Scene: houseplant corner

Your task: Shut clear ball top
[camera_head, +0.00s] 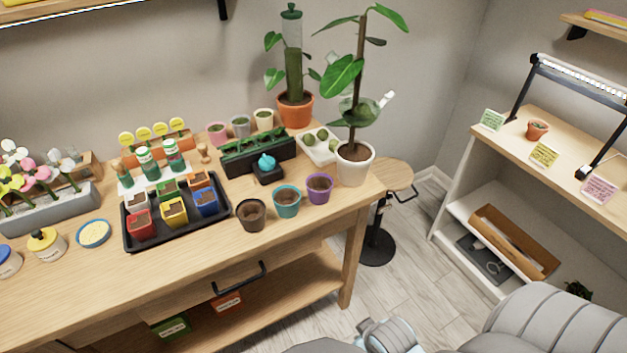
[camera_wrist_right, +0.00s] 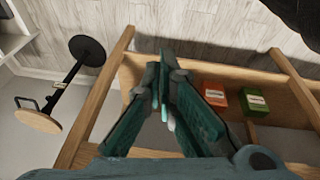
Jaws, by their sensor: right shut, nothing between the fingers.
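A clear, greenish ball (camera_head: 363,112) sits around the stem of the tall plant (camera_head: 358,75) in the white pot (camera_head: 355,165), at the right end of the bench in the head view. A pale piece (camera_head: 388,99) sticks out at its upper right. The ball is small and partly covered by leaves, so how far its top stands open is hard to tell. My right gripper (camera_wrist_right: 166,80) is shut and empty in the right wrist view, by the bench frame and well away from the ball. My left gripper is not in view.
Purple (camera_head: 319,188), teal (camera_head: 287,201) and brown (camera_head: 251,214) pots stand left of the white pot. A moss pole plant (camera_head: 293,60) stands behind. A round stool (camera_head: 392,175) is beside the bench, also in the wrist view (camera_wrist_right: 38,120). A shelf unit (camera_head: 520,140) is at right.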

